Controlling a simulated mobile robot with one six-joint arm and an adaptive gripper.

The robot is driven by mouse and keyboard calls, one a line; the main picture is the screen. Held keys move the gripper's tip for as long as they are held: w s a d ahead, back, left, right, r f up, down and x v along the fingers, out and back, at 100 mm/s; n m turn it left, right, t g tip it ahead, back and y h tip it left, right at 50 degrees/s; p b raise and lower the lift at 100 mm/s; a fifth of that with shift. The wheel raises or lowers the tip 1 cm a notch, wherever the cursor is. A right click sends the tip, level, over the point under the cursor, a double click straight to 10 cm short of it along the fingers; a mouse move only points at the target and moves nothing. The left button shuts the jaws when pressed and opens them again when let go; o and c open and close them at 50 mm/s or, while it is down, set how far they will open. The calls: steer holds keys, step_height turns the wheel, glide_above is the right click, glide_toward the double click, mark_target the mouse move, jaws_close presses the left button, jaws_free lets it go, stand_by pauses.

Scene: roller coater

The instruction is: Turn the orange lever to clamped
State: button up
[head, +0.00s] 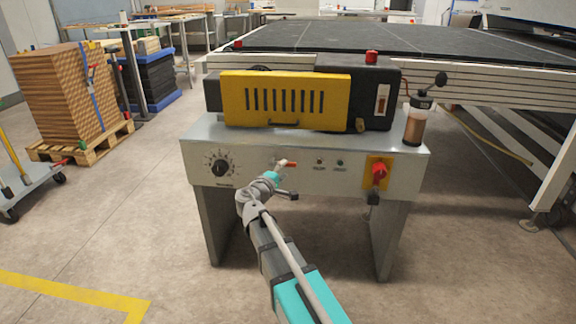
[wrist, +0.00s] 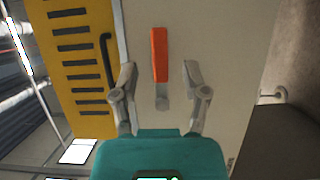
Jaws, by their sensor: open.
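The orange lever (head: 288,164) is on the grey front panel of the roller coater, right of the dial. In the wrist view the lever (wrist: 159,55) is a long orange handle on a grey pivot. It lies between the spread fingers of my gripper (wrist: 159,68), with a visible gap on each side. In the head view my gripper (head: 281,167) is close in front of the panel at the lever, and its fingers are hard to make out. My gripper is open and holds nothing. Clamped markings cannot be read.
The panel has a black dial (head: 220,167) at left and a red switch on a yellow plate (head: 379,172) at right. The yellow slotted cover (head: 285,101) with a dark handle (wrist: 107,62) sits above. A bottle (head: 416,122) stands at the right end. Floor in front is clear.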

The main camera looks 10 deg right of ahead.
mark_target(288, 165)
steer(key=shift+x, duration=2.2)
jaws_close()
steer(key=shift+a, duration=0.15)
